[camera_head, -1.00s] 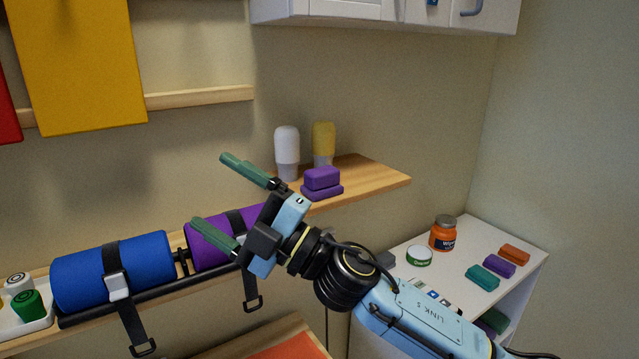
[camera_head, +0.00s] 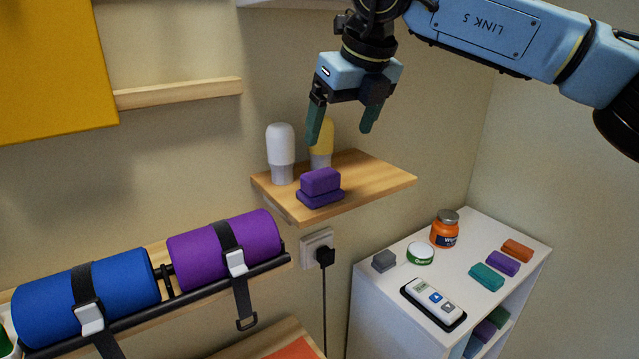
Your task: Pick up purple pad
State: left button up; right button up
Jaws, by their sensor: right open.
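Two purple pads sit stacked on the wooden wall shelf (camera_head: 375,180): a thicker purple pad (camera_head: 320,181) on top of a flatter purple pad (camera_head: 321,199), near the shelf's front edge. My right gripper (camera_head: 340,134) is open and empty, its green fingers pointing down. In the picture it is above the stacked pads, apart from them, and one finger partly covers the yellow bottle. Another small purple block (camera_head: 503,263) lies on the white cabinet at the right. My left gripper is not in view.
A white bottle (camera_head: 281,152) and a yellow bottle (camera_head: 322,155) stand behind the pads. The shelf's right part is bare. The white cabinet (camera_head: 390,292) holds an orange jar (camera_head: 445,230), a green-labelled tin (camera_head: 420,253) and other items. Strapped blue (camera_head: 88,297) and purple rolls (camera_head: 225,248) are at lower left.

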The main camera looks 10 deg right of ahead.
aim_at(321, 173)
jog(key=p+x, duration=0.1)
jog(key=x, duration=0.5)
jog(key=p+x, duration=0.1)
jog(key=x, duration=0.1)
jog(key=a+p+x, duration=0.1)
jog(key=x, duration=0.2)
jog(key=shift+r, duration=0.1)
jog(key=shift+w+f, duration=0.1)
jog(key=shift+f, duration=0.2)
jog(key=shift+d, duration=0.1)
jog(key=shift+c, duration=0.4)
jog(key=c, duration=0.8)
jog(key=shift+c, duration=0.2)
jog(key=shift+r, duration=0.1)
